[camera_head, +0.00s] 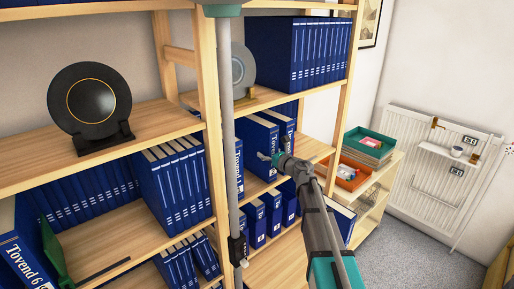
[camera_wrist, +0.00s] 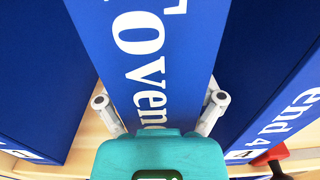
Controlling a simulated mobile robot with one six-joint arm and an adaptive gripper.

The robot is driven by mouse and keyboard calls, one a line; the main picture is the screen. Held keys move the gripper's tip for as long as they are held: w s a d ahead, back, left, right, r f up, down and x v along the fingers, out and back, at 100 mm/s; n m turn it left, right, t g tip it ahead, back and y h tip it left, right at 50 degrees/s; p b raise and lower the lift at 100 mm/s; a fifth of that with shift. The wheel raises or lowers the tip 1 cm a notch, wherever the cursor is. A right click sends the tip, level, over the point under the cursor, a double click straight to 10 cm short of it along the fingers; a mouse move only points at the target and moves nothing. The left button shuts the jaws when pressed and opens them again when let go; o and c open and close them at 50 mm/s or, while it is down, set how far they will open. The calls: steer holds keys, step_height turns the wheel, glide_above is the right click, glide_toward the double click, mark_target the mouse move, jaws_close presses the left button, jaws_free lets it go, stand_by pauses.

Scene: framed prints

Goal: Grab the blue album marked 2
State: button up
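In the wrist view a blue album with white "Toven…" lettering (camera_wrist: 150,50) fills the middle; the lower end of its spine, where a number could be, is hidden behind my gripper. My gripper (camera_wrist: 160,99) is open, with one fingertip near each side edge of this spine; I cannot tell whether they touch it. In the head view my gripper (camera_head: 273,159) is at the blue albums (camera_head: 258,138) on the middle shelf.
A blue album marked 4 (camera_wrist: 278,110) stands close on the right in the wrist view, and another blue album (camera_wrist: 40,80) on the left. A grey pole (camera_head: 228,130) crosses the head view. An orange tray (camera_head: 350,175) sits on a low shelf to the right.

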steer(key=c, duration=0.6)
steer(key=shift+w+r, duration=0.1)
steer(key=shift+r, duration=0.05)
step_height(320, 180, up, 4)
steer(key=p, duration=0.4)
steer(key=shift+f, duration=0.2)
steer(key=shift+c, duration=0.2)
steer(key=v, duration=1.8)
steer(key=shift+f, duration=0.25)
